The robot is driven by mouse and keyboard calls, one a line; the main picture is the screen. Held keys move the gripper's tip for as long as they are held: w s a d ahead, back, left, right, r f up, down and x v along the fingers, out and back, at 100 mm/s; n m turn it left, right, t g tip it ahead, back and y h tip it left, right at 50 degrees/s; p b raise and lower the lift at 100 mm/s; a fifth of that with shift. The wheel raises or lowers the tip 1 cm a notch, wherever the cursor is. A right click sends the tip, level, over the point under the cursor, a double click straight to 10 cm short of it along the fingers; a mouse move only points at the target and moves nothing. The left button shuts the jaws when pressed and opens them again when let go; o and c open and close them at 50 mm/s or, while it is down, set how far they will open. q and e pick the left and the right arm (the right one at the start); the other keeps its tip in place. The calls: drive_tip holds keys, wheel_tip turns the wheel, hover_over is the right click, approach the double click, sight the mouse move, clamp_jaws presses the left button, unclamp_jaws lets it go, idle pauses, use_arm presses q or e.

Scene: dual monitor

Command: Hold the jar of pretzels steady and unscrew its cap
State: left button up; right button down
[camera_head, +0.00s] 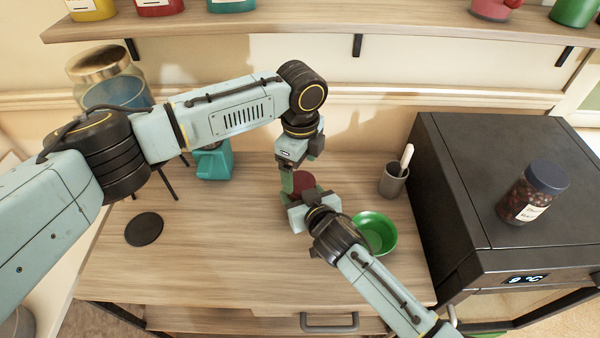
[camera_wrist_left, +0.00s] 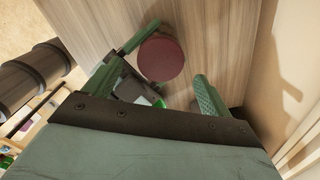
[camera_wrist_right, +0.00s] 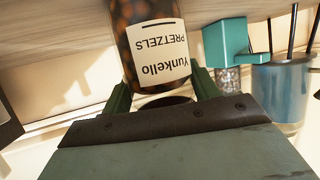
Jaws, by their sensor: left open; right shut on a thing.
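The jar of pretzels (camera_wrist_right: 150,50) shows by its label in the right wrist view, picture upside down, between the two green fingers of my right gripper (camera_wrist_right: 162,92). The right gripper (camera_head: 298,203) is shut on the jar, low over the counter in the head view. The dark red round cap (camera_head: 304,181) is partly hidden by both grippers there; it shows from above in the left wrist view (camera_wrist_left: 163,58). My left gripper (camera_head: 293,175) comes from above beside the cap. Its fingers (camera_wrist_left: 158,85) are open, with the cap lying ahead between them; I see no contact.
A green bowl (camera_head: 385,237) and a grey cup (camera_head: 393,181) stand to the right. A teal object (camera_head: 213,162) and a black disc (camera_head: 144,229) are to the left. A black oven (camera_head: 470,190) carries a blue-capped jar (camera_head: 532,192). The counter's front left is clear.

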sight(300, 181)
use_arm(q)
drive_tip(key=shift+r, duration=0.5)
drive_tip(key=shift+c, duration=0.3)
wheel_tip(300, 181, up, 2)
drive_tip(key=m, duration=0.2)
drive_tip(key=shift+d+r+m, duration=0.1)
drive_tip(key=shift+r+m, duration=0.15)
drive_tip(key=shift+m, duration=0.15)
drive_tip(key=shift+f, duration=0.1)
wheel_tip(300, 181, down, 8)
drive_tip(key=shift+r, duration=0.25)
drive_tip(key=shift+c, duration=0.3)
drive_tip(key=c, duration=1)
drive_tip(key=shift+o, duration=0.2)
drive_tip(key=shift+n, duration=1.4)
drive_tip(key=shift+w, duration=0.1)
drive_tip(key=o, duration=1.1)
